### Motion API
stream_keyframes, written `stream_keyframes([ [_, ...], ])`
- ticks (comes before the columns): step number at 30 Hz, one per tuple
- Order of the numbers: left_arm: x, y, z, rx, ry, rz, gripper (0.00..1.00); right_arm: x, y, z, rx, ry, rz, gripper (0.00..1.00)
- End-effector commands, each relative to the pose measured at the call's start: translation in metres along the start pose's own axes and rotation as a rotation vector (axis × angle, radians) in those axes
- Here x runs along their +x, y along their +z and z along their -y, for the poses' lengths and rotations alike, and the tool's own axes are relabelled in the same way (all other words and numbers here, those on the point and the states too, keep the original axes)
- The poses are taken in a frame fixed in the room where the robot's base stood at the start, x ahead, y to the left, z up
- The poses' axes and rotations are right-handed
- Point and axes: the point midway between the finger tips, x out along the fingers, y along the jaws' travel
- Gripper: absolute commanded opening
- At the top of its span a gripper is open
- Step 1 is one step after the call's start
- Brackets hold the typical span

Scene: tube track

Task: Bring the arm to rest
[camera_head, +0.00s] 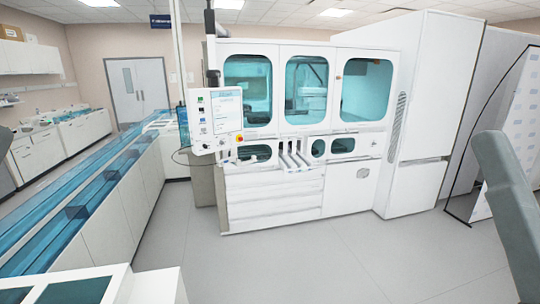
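No gripper of mine shows clearly in the head view. A grey rounded arm link of mine comes in at the right edge, and its end runs out of the frame at the bottom right. A small dark shape at the far left edge is cut off, and I cannot tell what it is. No fingertips and no held object are visible.
A large white analyser machine (272,190) with teal windows and a screen (212,118) stands ahead. A long blue-topped tube track (75,215) runs along the left. White counters (35,150) line the left wall. The grey floor (330,260) in front is clear.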

Motion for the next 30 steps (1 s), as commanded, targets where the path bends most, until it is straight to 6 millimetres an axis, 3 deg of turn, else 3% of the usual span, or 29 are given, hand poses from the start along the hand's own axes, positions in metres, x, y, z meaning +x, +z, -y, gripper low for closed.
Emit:
stream_keyframes([
  [1,0.023,-0.009,0.0,0.011,0.001,0.027,0.0,0.021,-0.018,0.0,0.0,0.0,0.003,0.78],
  [8,0.084,-0.06,0.0,0.006,0.002,0.028,0.0,0.08,-0.074,0.0,0.0,0.0,-0.001,0.78],
  [15,0.163,-0.129,0.0,0.005,0.002,0.029,0.0,0.158,-0.146,-0.001,0.0,0.0,-0.001,0.78],
  [18,0.184,-0.147,-0.001,0.005,0.002,0.029,0.0,0.178,-0.164,-0.001,0.0,0.0,-0.001,0.78],
  [22,0.194,-0.155,-0.001,0.005,0.002,0.03,0.0,0.187,-0.173,-0.001,0.0,0.0,0.0,0.78],
  [30,0.191,-0.153,-0.001,0.004,0.002,0.029,0.0,0.185,-0.17,-0.001,0.0,0.0,0.001,0.78],
])
